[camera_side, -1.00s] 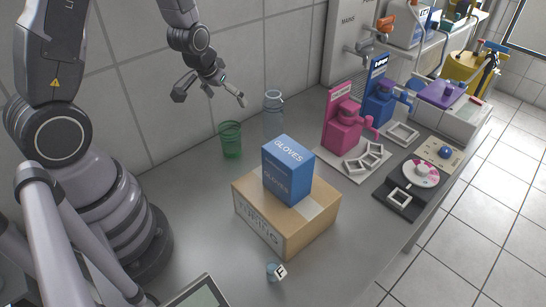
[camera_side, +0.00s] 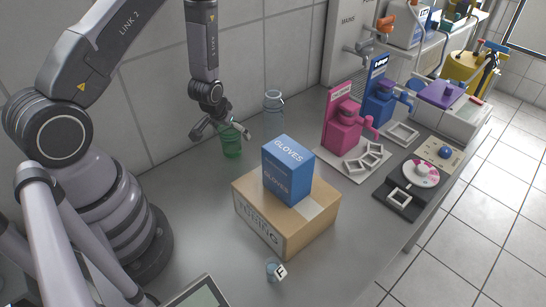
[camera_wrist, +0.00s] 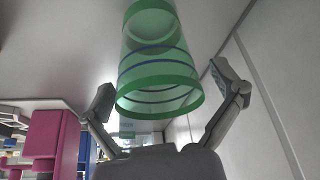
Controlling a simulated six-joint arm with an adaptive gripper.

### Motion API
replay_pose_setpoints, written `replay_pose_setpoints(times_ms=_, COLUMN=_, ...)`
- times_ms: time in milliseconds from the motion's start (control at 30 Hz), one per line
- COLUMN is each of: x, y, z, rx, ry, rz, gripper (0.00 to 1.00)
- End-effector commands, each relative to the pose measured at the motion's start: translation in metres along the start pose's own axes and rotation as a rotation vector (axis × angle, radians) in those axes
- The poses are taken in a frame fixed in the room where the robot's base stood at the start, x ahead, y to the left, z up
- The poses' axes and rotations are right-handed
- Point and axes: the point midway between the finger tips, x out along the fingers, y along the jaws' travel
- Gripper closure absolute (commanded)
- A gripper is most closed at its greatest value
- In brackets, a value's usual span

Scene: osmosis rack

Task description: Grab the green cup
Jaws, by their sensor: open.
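The green cup (camera_side: 232,149) is clear green and stands upright on the grey bench near the back wall. In the side view my gripper (camera_side: 224,134) is at the cup's upper part, its fingers spread and partly covering the rim. In the wrist view the cup (camera_wrist: 158,70) shows its rim and dark blue bands. My open fingers (camera_wrist: 160,90) lie on either side of the cup, with a visible gap to each side. I cannot tell exactly how far down the cup the fingertips reach.
A clear bottle (camera_side: 273,113) stands just right of the cup. A blue gloves box (camera_side: 287,170) sits on a cardboard box (camera_side: 268,222) in front. Pink (camera_side: 343,125) and blue (camera_side: 380,100) devices stand farther right.

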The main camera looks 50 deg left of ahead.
Motion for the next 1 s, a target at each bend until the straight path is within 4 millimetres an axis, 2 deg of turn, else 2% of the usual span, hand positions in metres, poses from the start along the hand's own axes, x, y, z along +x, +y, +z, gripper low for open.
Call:
replay_pose_setpoints(times_ms=133, x=0.000, y=0.000, z=0.000, rx=0.000, ry=0.000, rz=0.000, gripper=0.07)
replay_pose_setpoints(times_ms=500, x=-0.001, y=0.000, z=0.000, rx=0.001, ry=0.000, rz=0.000, gripper=0.55)
replay_pose_setpoints(times_ms=833, x=-0.003, y=0.000, z=-0.002, rx=0.000, ry=0.001, rz=0.000, gripper=0.56)
replay_pose_setpoints(times_ms=1000, x=-0.017, y=0.000, z=-0.009, rx=0.001, ry=0.005, rz=0.001, gripper=0.56)
